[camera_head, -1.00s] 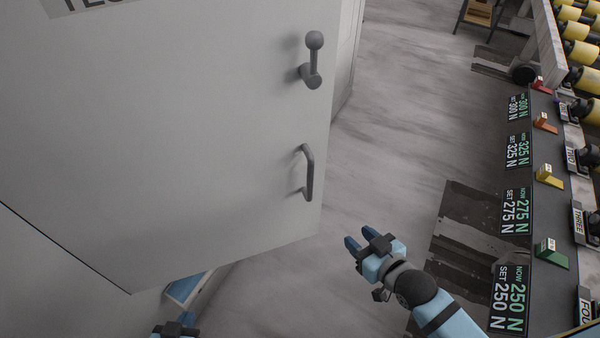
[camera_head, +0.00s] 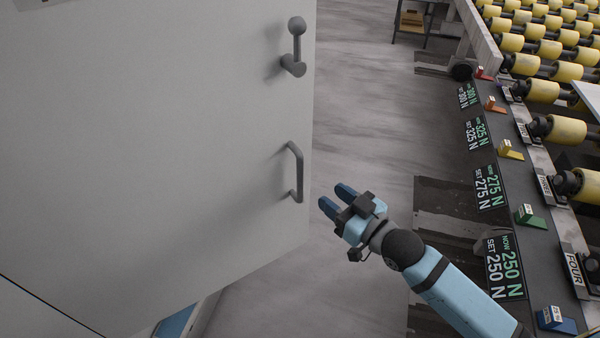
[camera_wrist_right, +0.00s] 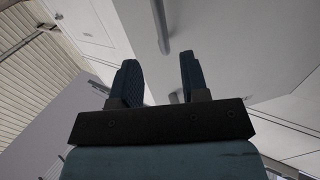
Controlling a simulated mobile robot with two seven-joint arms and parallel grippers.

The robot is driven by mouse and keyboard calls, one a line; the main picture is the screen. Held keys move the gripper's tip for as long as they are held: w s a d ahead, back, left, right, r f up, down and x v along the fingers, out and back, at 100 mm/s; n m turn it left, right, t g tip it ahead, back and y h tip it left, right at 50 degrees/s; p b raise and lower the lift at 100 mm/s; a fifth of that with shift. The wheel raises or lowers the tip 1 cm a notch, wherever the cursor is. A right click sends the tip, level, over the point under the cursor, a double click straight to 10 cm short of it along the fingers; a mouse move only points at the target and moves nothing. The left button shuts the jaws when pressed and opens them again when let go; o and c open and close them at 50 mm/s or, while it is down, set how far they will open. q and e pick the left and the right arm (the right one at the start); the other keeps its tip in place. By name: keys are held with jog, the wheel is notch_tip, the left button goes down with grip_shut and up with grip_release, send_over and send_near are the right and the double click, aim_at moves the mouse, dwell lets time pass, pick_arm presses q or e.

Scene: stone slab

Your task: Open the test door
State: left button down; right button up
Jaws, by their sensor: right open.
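The test door (camera_head: 150,130) is a large pale grey panel filling the left of the head view. Near its right edge is a dark lever with a ball knob (camera_head: 296,45), the knob pointing up. Below it is a grey D-shaped pull handle (camera_head: 296,172). My right gripper (camera_head: 336,198) is open and empty, just right of and slightly below the pull handle, apart from it in the picture. In the right wrist view, a grey bar (camera_wrist_right: 161,28), seemingly the handle, shows beyond the gap between my open fingers (camera_wrist_right: 158,68). My left gripper is out of view.
A dark console with force signs (camera_head: 505,268) and coloured switches runs along the right, beside yellow rollers (camera_head: 540,91). Grey floor (camera_head: 365,90) is open between door and console. A small stand (camera_head: 411,20) is at the back.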

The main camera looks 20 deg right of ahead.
aim_at(302, 174)
jog(key=x, duration=1)
jog(key=shift+w+a+p, duration=0.2)
jog(key=shift+w+p, duration=0.05)
jog(key=shift+p, duration=0.1)
grip_shut()
